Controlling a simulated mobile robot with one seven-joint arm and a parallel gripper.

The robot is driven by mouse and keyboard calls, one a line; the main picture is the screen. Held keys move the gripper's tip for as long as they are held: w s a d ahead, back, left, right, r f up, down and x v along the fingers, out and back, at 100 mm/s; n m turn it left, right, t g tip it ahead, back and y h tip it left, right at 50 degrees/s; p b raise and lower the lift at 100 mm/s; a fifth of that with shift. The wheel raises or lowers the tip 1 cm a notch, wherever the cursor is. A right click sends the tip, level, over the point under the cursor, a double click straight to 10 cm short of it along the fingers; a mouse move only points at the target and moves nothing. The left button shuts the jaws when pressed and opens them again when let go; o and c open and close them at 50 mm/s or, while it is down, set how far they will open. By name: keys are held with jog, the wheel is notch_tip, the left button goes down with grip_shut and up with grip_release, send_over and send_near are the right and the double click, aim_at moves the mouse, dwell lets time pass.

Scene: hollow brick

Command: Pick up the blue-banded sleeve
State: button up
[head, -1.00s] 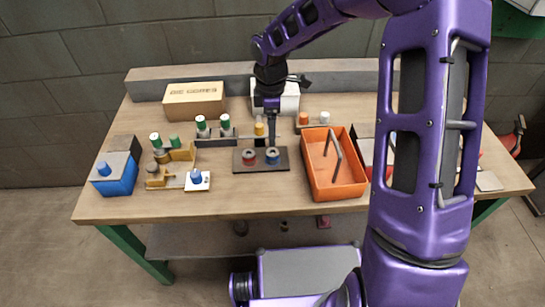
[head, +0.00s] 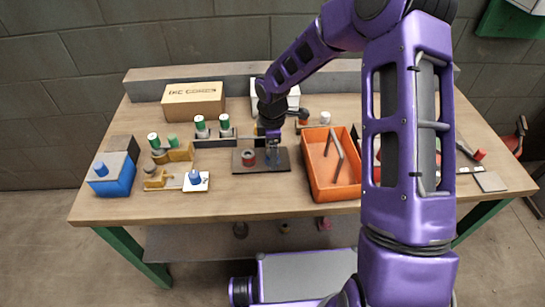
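The blue-banded sleeve (head: 273,159) stands at the right of a dark flat plate (head: 240,168) on the workbench, mostly hidden by my fingers. My gripper (head: 273,154) points straight down over it, with the fingertips at the sleeve's height. The fingers overlap the sleeve in the picture, and I cannot tell whether they touch it or how far apart they are. A red-banded sleeve (head: 248,158) stands just left of it on the same plate.
An orange tray (head: 318,193) with a grey handle stands close to the right. To the left are a yellow bracket (head: 180,154), a white block with a blue knob (head: 196,180) and a blue box (head: 112,187). A cardboard box (head: 193,100) stands behind. Bare wood lies in front.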

grip_shut()
jog(key=shift+r, duration=0.1)
dwell(0.3)
